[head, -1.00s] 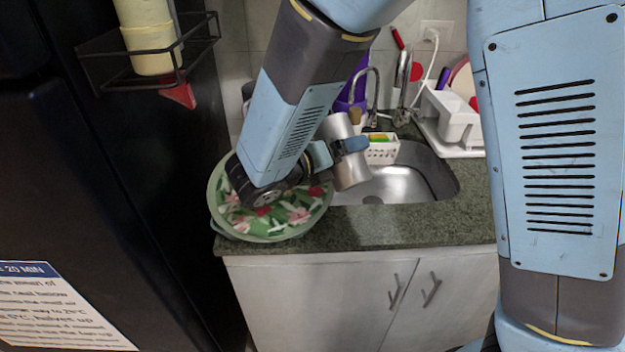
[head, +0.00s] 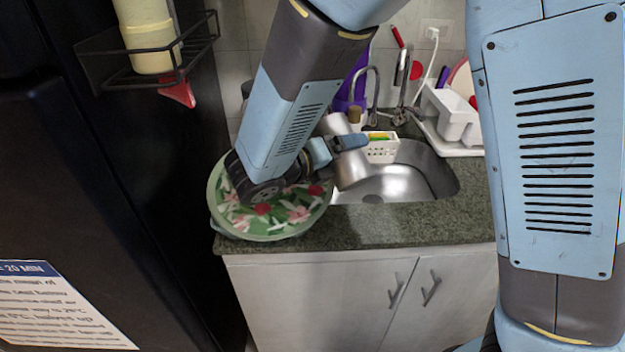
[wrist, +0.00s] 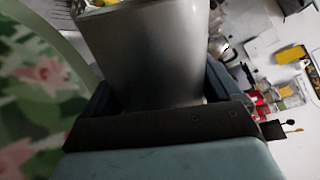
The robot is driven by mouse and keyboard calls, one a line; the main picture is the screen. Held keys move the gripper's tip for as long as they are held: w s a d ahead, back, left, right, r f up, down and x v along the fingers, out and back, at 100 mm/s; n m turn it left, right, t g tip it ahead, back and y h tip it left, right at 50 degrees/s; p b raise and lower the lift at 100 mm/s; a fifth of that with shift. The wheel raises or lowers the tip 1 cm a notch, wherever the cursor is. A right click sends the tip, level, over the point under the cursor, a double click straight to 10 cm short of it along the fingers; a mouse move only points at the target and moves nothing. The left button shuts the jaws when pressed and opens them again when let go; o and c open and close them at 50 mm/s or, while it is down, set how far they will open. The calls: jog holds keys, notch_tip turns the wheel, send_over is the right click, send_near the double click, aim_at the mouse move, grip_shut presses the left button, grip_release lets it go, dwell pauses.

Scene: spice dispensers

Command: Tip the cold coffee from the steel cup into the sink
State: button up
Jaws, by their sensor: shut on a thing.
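The steel cup (head: 351,172) is in my gripper (head: 343,146), above the left part of the sink (head: 408,184). In the head view the cup is tilted, and a gripper finger crosses in front of it. In the wrist view the cup (wrist: 147,58) fills the middle, with a dark finger on each side of it. My gripper (wrist: 155,95) is shut on the cup. I cannot see any coffee in the cup or in the sink.
A floral green tray (head: 282,229) lies on the counter left of the sink. A white caddy (head: 382,152) and taps stand behind the basin. A white dish rack (head: 452,122) is at the right. A black fridge (head: 110,200) stands close on the left.

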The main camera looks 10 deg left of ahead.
jog(key=shift+f+n+g+p, duration=0.2)
jog(key=shift+n+p, duration=0.15)
jog(key=shift+n, duration=0.25)
jog(key=shift+f+n+g+p, duration=0.1)
jog(key=shift+n+g+p, duration=0.15)
jog(key=shift+n, duration=0.35)
dwell(0.8)
jog(key=shift+w+a+f+n+g+h+p, duration=0.1)
jog(key=shift+w+a+n+g+h+p, duration=0.25)
jog(key=shift+w+a+n, duration=0.4)
dwell(0.5)
jog(key=shift+w+a+r+n+h+p, duration=0.1)
jog(key=shift+w+r+n+h+p, duration=0.2)
jog(key=shift+r+n, duration=0.25)
dwell(0.8)
jog(key=shift+a+f+n+g+p, duration=0.15)
jog(key=shift+n+g+p, duration=0.2)
jog(key=shift+n, duration=0.15)
dwell(0.5)
